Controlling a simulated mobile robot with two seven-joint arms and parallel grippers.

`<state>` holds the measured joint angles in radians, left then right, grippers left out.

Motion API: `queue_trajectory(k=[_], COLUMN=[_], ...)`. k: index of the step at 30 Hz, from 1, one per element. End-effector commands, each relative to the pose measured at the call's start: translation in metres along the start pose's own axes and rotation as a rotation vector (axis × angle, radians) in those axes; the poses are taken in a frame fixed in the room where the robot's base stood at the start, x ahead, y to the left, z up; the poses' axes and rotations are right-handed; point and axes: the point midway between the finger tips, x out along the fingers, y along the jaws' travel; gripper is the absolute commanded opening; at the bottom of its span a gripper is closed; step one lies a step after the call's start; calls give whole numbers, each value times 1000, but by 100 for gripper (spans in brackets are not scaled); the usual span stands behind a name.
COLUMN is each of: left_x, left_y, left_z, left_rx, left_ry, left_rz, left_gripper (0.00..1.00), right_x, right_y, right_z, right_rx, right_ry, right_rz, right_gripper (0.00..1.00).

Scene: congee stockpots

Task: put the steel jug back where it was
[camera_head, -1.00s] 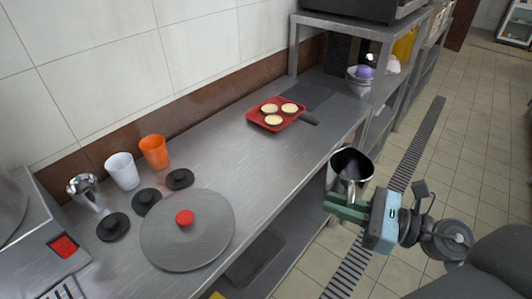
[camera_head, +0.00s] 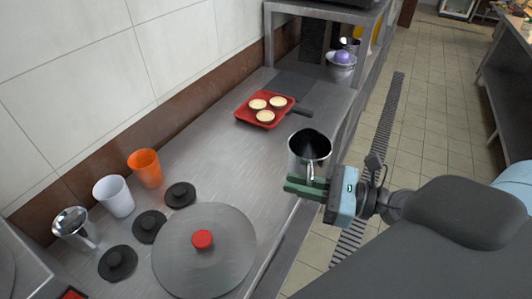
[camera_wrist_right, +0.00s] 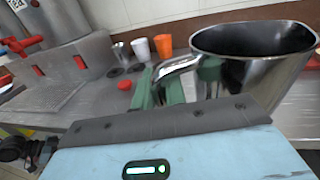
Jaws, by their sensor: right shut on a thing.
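The steel jug (camera_head: 309,148) is shiny with a dark inside and stands upright in my right gripper (camera_head: 308,186), near the counter's front edge. Its handle is between the green fingers, which are shut on it. In the right wrist view the jug (camera_wrist_right: 250,62) fills the upper right, and the gripper's green fingers (camera_wrist_right: 160,88) show beside the handle. Whether the jug's base touches the counter is hidden. My left gripper is not in view.
A red tray (camera_head: 246,113) with three pale round items lies behind the jug. A large round lid (camera_head: 225,245) with a red knob, several small black lids (camera_head: 149,226), an orange cup (camera_head: 145,167), a white cup (camera_head: 114,196) and a steel cup (camera_head: 72,224) stand left. The counter's middle (camera_head: 225,170) is clear.

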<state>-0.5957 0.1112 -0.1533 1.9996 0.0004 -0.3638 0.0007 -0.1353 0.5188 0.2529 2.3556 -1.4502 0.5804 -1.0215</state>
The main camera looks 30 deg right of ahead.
Motion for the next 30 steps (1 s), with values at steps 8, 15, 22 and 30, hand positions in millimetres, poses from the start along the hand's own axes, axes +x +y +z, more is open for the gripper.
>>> queue_trajectory(k=[8, 15, 22, 30], left_x=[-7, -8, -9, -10], left_y=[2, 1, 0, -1], left_z=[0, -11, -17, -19], left_rx=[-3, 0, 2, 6], left_ry=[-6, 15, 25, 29], left_rz=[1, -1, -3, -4], left_gripper=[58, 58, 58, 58], right_x=[28, 62, 96, 116], right_y=[-26, -58, -90, -108], right_z=[1, -4, -10, -14], right_rx=[-6, -4, -2, -1], right_ry=[-7, -7, -6, -2], right_rz=[-2, -1, -1, 1], right_gripper=[0, 0, 0, 0])
